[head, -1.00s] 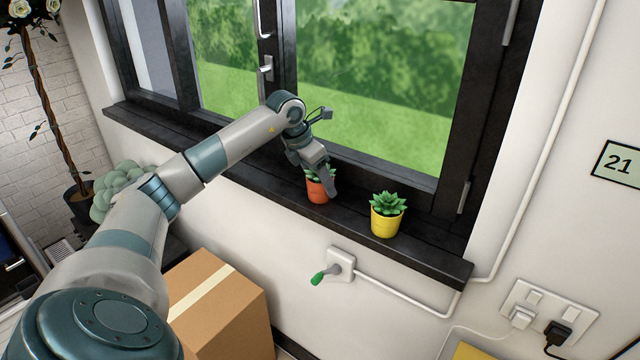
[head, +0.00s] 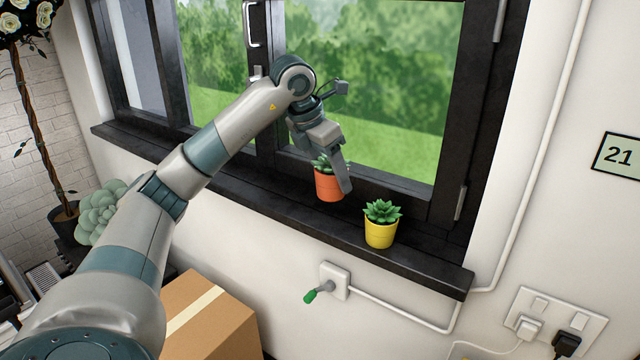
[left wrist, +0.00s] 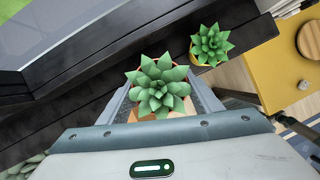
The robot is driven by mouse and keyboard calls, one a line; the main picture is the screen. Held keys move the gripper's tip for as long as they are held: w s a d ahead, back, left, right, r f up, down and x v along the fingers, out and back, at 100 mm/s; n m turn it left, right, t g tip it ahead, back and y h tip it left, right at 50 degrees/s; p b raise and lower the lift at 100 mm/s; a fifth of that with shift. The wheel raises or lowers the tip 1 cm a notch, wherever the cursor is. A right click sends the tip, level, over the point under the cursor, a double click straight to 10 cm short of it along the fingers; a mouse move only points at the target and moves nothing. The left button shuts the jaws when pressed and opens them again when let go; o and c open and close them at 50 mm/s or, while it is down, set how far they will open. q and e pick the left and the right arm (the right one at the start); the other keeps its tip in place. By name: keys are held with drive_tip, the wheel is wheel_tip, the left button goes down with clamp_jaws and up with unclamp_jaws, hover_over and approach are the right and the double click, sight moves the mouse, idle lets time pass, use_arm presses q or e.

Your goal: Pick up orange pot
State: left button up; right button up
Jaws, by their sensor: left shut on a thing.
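The orange pot (head: 328,187) holds a green succulent and is at the window sill (head: 410,247) in the head view. My left gripper (head: 334,180) is shut on it, with one finger in front of its right side. In the left wrist view the succulent (left wrist: 158,86) sits between the two fingers and hides most of the pot; only a bit of orange rim shows. The pot looks roughly upright and slightly above the sill, though the gap is hard to judge. My right gripper is not in view.
A yellow pot (head: 380,234) with a succulent stands on the sill just right of the orange pot. The window frame (head: 400,195) is close behind.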

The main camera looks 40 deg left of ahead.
sight(337, 186)
use_arm(q)
drive_tip(key=shift+s+d+r, duration=0.2)
drive_tip(key=shift+d+r, duration=0.25)
drive_tip(key=shift+d, duration=0.15)
drive_tip(key=shift+s+d+r, duration=0.2)
drive_tip(key=shift+d+r, duration=0.2)
drive_tip(key=shift+d, duration=0.2)
drive_tip(key=shift+f, duration=0.1)
